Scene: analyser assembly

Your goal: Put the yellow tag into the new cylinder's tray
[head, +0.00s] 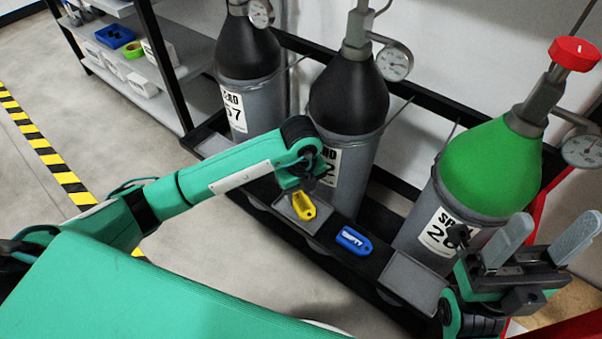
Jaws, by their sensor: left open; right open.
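The yellow tag (304,206) is at the small grey tray (284,208) in front of the middle black-topped cylinder (348,100). My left gripper (303,187) is open right above the tag, its fingers partly hidden; I cannot tell whether they touch it. The green-topped cylinder (490,165) with a red knob stands at the right. The grey tray (412,280) in front of it looks empty. No label tells me which cylinder is the new one. My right gripper (540,242) is open and empty at the lower right, in front of the green-topped cylinder.
A blue tag (354,240) lies on the dark rack ledge between the two trays. Another black-topped cylinder (248,75) stands further left. Gauges (394,62) stick out from the cylinders. A shelf (180,55) with small bins stands at the back left. The floor at left is clear.

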